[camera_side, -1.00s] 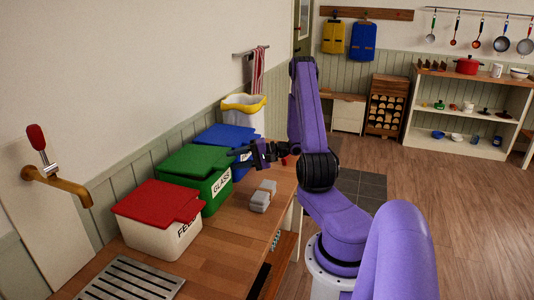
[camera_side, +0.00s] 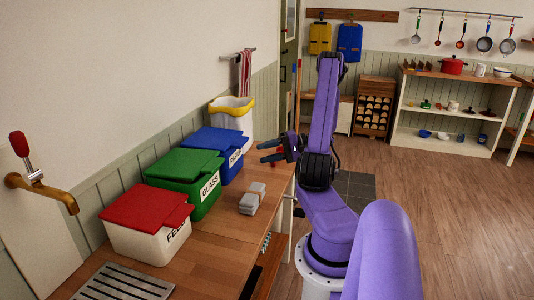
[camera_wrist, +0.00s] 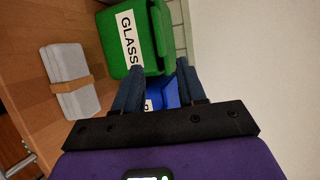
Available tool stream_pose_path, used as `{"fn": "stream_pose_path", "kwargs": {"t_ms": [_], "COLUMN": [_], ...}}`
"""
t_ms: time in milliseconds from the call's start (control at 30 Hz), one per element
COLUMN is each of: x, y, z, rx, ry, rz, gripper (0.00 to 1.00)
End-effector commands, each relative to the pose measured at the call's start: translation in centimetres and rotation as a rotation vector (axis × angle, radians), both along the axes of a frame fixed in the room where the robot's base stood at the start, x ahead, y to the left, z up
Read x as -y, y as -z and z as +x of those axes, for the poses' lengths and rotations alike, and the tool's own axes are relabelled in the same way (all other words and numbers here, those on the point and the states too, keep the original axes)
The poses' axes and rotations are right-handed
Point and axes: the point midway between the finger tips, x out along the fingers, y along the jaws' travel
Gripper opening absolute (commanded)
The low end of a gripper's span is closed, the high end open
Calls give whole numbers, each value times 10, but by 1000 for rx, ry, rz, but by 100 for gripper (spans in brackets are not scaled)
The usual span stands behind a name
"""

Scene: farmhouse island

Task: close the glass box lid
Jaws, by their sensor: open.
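The green glass box (camera_side: 206,192) stands on the wooden counter between a red-lidded box and a blue box. Its green lid (camera_side: 183,164) lies flat across the top, and I see no gap under it from the side. In the wrist view the green box (camera_wrist: 112,35) with its GLASS label is at the top, with its lid (camera_wrist: 161,30) along its right side. My gripper (camera_side: 264,151) is open and empty, to the right of the boxes and above the counter, apart from the lid. Its fingers (camera_wrist: 160,86) show in the wrist view, with part of the blue box between them.
The red-lidded box (camera_side: 137,238) is nearer the camera; the blue box (camera_side: 232,165) is just beyond the green one. A grey strapped case (camera_side: 251,200) lies on the counter (camera_side: 215,245) to the right. A yellow-rimmed white bin (camera_side: 231,119) stands behind. A tap (camera_side: 40,188) is at left.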

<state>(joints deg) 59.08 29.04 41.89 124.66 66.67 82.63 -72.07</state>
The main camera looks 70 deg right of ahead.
Motion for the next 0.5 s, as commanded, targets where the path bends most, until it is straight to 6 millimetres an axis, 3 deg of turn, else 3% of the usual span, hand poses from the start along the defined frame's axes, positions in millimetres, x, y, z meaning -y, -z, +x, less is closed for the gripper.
{"fn": "stream_pose_path", "kwargs": {"t_ms": [133,233,267,367,500], "x": [0,-2,-4,-16,-39], "y": [0,-1,-1,-5,-15], "z": [0,3,6,21,51], "rx": [0,-5,-11,-50,-180], "ry": [0,-24,-46,-190,-522], "rz": [0,-9,-16,-69,-221], "gripper": [37,5,0,0,0]}}
